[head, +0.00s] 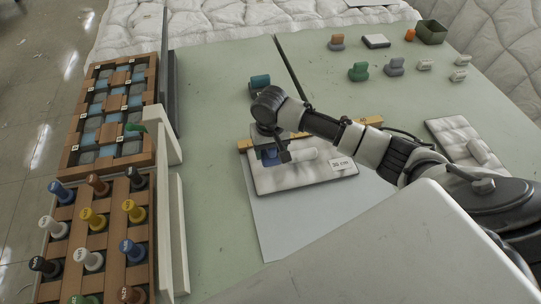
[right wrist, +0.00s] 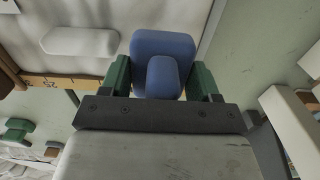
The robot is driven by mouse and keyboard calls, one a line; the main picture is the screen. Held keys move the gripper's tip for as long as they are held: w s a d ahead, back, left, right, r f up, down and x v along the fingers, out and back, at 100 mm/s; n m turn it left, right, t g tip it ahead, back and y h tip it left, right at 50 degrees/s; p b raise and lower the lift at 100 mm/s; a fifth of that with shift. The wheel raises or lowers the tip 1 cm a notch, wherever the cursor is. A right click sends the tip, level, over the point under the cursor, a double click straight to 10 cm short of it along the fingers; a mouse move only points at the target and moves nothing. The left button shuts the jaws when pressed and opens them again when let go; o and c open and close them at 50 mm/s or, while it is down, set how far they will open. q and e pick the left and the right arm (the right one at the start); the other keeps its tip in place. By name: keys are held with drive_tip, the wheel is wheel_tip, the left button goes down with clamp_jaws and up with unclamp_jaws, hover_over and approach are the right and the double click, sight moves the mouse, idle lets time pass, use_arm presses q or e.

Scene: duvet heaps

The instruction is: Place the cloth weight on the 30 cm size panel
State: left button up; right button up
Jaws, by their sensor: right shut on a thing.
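The 30 cm size panel (head: 300,178) is a white padded slab with a "30 cm" label, lying mid-table beside a wooden ruler strip. A white roll lies on it. My right gripper (head: 271,155) is over its upper-left part, shut on a blue cloth weight (head: 269,158). In the right wrist view the blue weight (right wrist: 163,62) sits between the green fingers of the gripper (right wrist: 163,80), its knob toward the camera. The white roll (right wrist: 80,42) shows beside it. I cannot tell whether the weight touches the panel. My left gripper is not in view.
A second white panel (head: 447,130) lies at the right. Wooden racks (head: 72,160) with coloured spools and pads line the left.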

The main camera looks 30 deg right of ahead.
sight(270, 158)
drive_tip(key=shift+f, duration=2)
drive_tip(key=o, duration=1)
drive_tip(key=shift+f, duration=0.15)
drive_tip(key=shift+o, duration=0.2)
wheel_tip(270, 158, up, 12)
drive_tip(key=shift+r, duration=0.15)
